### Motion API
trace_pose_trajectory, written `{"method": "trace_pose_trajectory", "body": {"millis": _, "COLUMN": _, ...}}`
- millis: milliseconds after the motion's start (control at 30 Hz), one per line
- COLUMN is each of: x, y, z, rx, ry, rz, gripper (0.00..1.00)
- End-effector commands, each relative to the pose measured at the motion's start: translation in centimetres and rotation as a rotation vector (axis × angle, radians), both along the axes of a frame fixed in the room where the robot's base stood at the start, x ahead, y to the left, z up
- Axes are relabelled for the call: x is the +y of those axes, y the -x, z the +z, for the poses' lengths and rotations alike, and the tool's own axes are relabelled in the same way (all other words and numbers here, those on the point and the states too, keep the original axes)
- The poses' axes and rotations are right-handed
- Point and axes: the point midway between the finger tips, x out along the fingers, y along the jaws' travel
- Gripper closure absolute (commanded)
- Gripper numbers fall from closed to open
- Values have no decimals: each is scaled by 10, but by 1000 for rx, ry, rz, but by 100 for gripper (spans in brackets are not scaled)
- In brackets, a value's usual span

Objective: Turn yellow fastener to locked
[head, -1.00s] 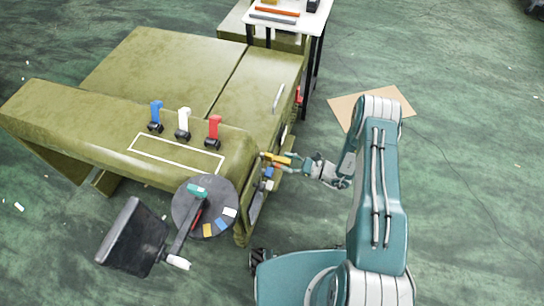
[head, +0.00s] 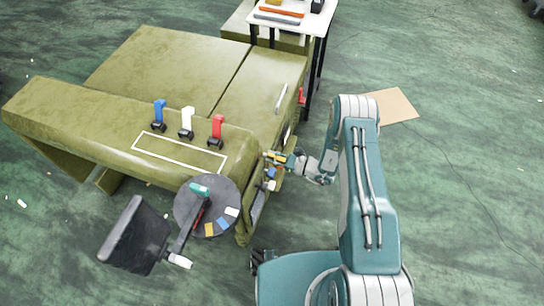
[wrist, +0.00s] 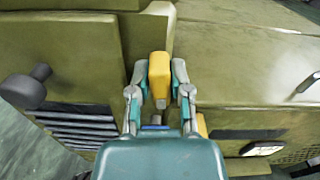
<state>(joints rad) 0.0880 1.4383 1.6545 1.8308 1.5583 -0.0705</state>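The yellow fastener (wrist: 159,75) is a small upright block on the chassis side, in the middle of the wrist view. In the head view the yellow fastener (head: 275,156) shows as a small yellow piece at the chassis's right end. My gripper (wrist: 160,72) has one finger on each side of the block, with the fingertips drawn in against it. My gripper also shows in the head view (head: 287,161), at the fastener. Its far contact faces are hidden. The olive chassis (head: 180,75) fills the left of the head view.
Blue (head: 160,114), white (head: 187,121) and red (head: 217,129) levers stand on the chassis top. A round dial (head: 222,190) and a dark screen (head: 135,235) are at the front. A dark knob (wrist: 26,87) juts out left in the wrist view.

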Motion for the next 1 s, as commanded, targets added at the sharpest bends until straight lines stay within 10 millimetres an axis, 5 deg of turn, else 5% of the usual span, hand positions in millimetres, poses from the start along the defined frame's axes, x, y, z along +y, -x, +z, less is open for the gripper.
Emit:
{"method": "trace_pose_trajectory", "body": {"millis": 667, "x": 1, "y": -3, "z": 1, "rx": 122, "ry": -45, "rz": 0, "gripper": 100}}
{"method": "trace_pose_trajectory", "body": {"millis": 700, "x": 1, "y": -3, "z": 1, "rx": 122, "ry": -45, "rz": -1, "gripper": 59}}
{"method": "trace_pose_trajectory", "body": {"millis": 733, "x": 1, "y": -3, "z": 1, "rx": 122, "ry": -45, "rz": -1, "gripper": 46}}
{"method": "trace_pose_trajectory", "body": {"millis": 1000, "x": 0, "y": -2, "z": 1, "rx": 123, "ry": -46, "rz": 0, "gripper": 43}}
